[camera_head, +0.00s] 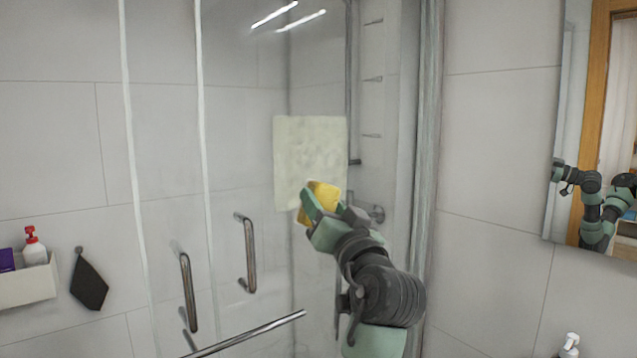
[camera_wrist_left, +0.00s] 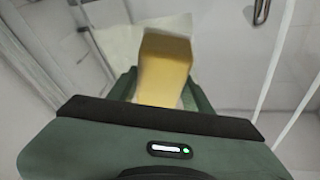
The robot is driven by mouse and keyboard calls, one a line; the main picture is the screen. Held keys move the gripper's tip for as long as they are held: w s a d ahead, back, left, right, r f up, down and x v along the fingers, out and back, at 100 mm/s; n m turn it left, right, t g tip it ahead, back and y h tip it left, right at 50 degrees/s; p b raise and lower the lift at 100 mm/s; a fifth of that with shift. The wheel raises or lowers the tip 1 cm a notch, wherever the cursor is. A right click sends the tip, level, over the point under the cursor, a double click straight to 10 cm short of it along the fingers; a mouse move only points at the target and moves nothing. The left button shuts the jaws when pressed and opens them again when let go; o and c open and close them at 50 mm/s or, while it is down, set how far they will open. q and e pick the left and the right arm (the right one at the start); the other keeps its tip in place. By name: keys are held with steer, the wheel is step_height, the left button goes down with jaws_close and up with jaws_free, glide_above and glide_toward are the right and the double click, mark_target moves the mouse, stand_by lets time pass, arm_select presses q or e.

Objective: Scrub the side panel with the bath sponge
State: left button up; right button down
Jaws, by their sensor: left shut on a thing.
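A yellow bath sponge (camera_head: 324,194) is held between the fingers of my left gripper (camera_head: 322,208), which is shut on it. In the left wrist view the sponge (camera_wrist_left: 165,66) sticks out past the gripper fingers (camera_wrist_left: 160,92). A pale, cloudy square patch (camera_head: 310,150) shows on the glass side panel (camera_head: 250,110). In the head view the sponge overlaps the patch's lower edge. I cannot tell whether it touches the glass. The patch also shows in the left wrist view (camera_wrist_left: 120,42), behind the sponge. My right gripper is not directly in view.
Metal door handles (camera_head: 249,255) and a metal bar (camera_head: 250,335) are at the lower left. A wall caddy (camera_head: 28,285) with a red-topped bottle (camera_head: 34,247) and a dark hanging cloth (camera_head: 88,282) are at far left. A mirror (camera_head: 575,120) at right reflects my arms.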

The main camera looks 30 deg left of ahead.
arm_select(q)
steer(key=shift+s+a+r+n+g+y, duration=0.1)
steer(key=shift+s+r+n+g+y, duration=0.25)
steer(key=shift+y, duration=0.25)
steer(key=shift+s+a+r+n+g+y, duration=0.1)
steer(key=shift+s+r+n+g+y, duration=0.1)
steer(key=shift+r+g+y, duration=0.3)
steer(key=shift+s+a+r+y+p, duration=0.1)
steer(key=shift+a+y+p, duration=0.2)
steer(key=shift+y+p, duration=0.1)
steer(key=shift+n, duration=0.25)
steer(key=a, duration=0.1)
steer(key=w+a+p, duration=0.1)
steer(key=a+p, duration=0.1)
steer(key=shift+w+a+r, duration=0.1)
steer(key=shift+w+a, duration=0.2)
steer(key=shift+a, duration=0.1)
steer(key=shift+w+a, duration=0.3)
steer(key=shift+a, duration=0.4)
steer(key=shift+w+a, duration=0.2)
steer(key=shift+a, duration=0.3)
steer(key=shift+w+a, duration=0.2)
steer(key=shift+a, duration=0.3)
